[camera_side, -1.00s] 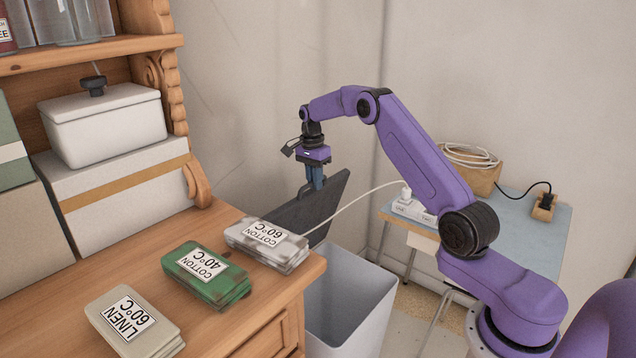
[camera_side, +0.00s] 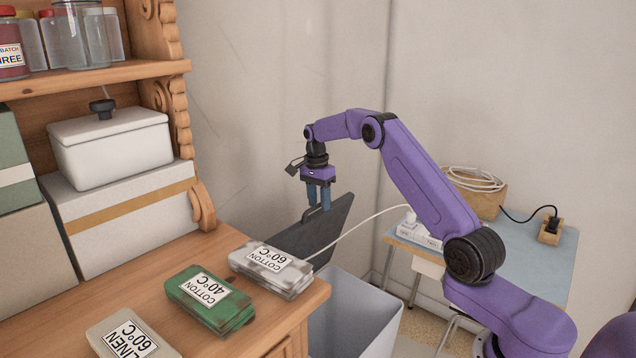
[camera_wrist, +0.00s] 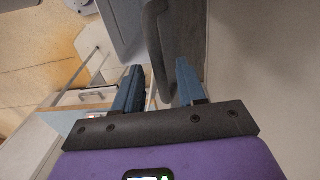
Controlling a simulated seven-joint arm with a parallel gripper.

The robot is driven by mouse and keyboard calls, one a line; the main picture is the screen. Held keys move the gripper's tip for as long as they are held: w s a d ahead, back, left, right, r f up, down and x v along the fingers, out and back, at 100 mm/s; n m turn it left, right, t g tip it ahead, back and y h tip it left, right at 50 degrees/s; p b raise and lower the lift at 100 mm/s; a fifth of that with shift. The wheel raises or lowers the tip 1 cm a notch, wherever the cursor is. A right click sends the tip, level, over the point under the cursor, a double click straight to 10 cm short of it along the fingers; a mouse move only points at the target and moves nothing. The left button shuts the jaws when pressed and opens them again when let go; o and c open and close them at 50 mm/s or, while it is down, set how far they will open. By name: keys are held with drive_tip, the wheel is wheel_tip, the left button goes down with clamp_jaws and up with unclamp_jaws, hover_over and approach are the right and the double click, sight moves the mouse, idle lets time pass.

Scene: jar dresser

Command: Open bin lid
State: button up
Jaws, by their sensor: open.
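The bin lid (camera_side: 310,237) is a dark grey panel standing raised and tilted at the back of the pale grey bin (camera_side: 360,312). The bin's mouth is uncovered in the side view. My gripper (camera_side: 318,207) points down at the upper part of the lid, its two blue fingers apart. In the wrist view, the dark lid handle (camera_wrist: 157,45) runs up between the open fingers of my gripper (camera_wrist: 158,80), with a gap on each side. The lid's lower edge is partly hidden behind the dresser and a fabric stack.
A wooden dresser (camera_side: 235,240) with labelled fabric stacks (camera_side: 272,270) stands left of the bin. A blue-topped table (camera_side: 520,260) with a power strip and white cable is at right. Walls stand close behind the lid.

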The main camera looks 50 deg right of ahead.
wheel_tip(320, 180, up, 11)
drive_tip(key=shift+w+f, duration=0.2)
drive_tip(key=shift+w, duration=0.2)
clamp_jaws()
drive_tip(key=s+a+f+t, duration=0.15)
drive_tip(key=s+t, duration=0.45)
drive_tip(key=s, duration=0.6)
drive_tip(key=w+f, duration=0.8)
drive_tip(key=f, duration=0.1)
drive_tip(key=shift+d, duration=0.2)
